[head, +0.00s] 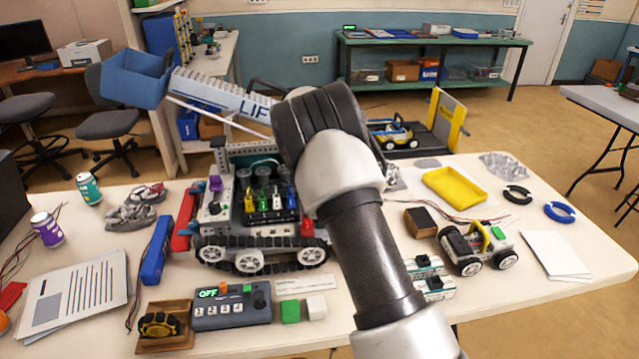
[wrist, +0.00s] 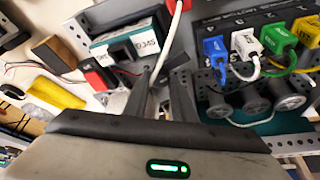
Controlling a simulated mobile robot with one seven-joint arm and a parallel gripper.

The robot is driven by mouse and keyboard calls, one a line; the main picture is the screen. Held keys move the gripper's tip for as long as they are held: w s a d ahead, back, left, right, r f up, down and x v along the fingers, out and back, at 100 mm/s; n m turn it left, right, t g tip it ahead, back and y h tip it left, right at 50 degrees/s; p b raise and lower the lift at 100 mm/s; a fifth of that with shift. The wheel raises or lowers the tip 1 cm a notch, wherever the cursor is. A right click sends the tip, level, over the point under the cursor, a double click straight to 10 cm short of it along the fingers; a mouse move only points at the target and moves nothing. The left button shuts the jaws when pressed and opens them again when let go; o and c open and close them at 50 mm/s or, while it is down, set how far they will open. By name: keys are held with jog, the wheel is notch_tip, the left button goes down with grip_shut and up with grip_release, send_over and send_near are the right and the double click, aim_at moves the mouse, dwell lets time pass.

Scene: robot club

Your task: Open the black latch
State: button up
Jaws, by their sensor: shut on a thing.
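The tracked robot (head: 222,243) stands on the table in the head view, with coloured plugs on its open deck. My gripper (wrist: 166,78) reaches down into this deck in the wrist view. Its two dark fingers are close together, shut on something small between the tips. It appears to be the black latch, but the fingers and shadow hide most of it. A teal and white battery pack (wrist: 108,45) with a dark label sits just left of the fingers. In the head view my arm hides the fingers.
Blue (wrist: 216,50), white (wrist: 246,42) and green (wrist: 279,40) plugs with looped cables stand right of my fingers. In the head view a control box (head: 232,308), yellow tray (head: 455,187) and small wheeled car (head: 474,247) surround the robot.

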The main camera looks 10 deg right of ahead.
jog(key=shift+w+a+m+g+h+p, duration=0.15)
jog(key=shift+m+g+h, duration=0.15)
jog(key=shift+m, duration=0.6)
jog(key=shift+s+a+m+g+h+p, duration=0.1)
jog(key=shift+m+g+h+p, duration=0.15)
jog(key=shift+m, duration=0.65)
jog(key=o, duration=1.1)
jog(key=shift+c, duration=0.2)
jog(key=shift+d, duration=0.1)
jog(key=v, duration=1.7)
jog(key=shift+r, duration=0.15)
